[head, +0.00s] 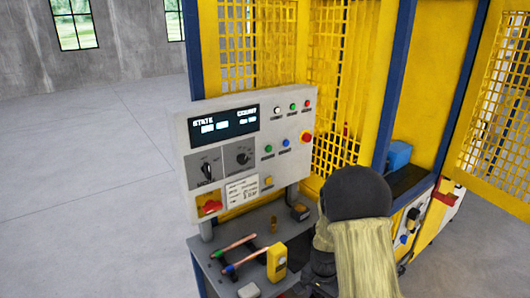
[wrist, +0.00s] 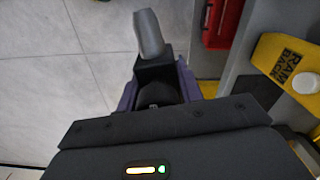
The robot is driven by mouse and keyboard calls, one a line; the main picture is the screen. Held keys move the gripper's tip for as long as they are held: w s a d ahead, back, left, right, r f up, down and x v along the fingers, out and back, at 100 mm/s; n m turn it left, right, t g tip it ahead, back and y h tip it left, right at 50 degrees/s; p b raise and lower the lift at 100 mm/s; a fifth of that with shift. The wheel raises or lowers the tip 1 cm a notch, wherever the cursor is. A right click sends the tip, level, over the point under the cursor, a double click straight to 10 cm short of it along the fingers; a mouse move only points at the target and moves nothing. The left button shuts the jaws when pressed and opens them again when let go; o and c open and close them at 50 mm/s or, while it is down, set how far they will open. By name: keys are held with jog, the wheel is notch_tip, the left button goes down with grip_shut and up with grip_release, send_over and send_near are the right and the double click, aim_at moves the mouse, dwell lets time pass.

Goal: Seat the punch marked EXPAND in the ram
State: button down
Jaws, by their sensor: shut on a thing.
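In the wrist view my gripper (wrist: 157,88) is shut on a punch (wrist: 149,36) with a dark block-like body and a grey rounded nose that points away from my palm. Purple fingers stand on both sides of its dark body. I cannot read EXPAND or any other marking on it. The held punch is over grey floor in that view, to the left of the bench. In the head view my own arm hides my gripper and the punch. I cannot make out the ram in either view.
A yellow block marked RAM BACK (wrist: 288,66) and a red tray (wrist: 222,22) lie to the right in the wrist view. In the head view, copper tubes (head: 238,246) and a yellow unit (head: 277,262) rest on the bench, below the control panel (head: 240,150). Yellow mesh guards (head: 345,75) stand behind.

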notch_tip(320, 180, down, 12)
jog(key=n, duration=0.8)
jog(key=shift+s+r+n, duration=0.15)
jog(key=shift+n, duration=0.15)
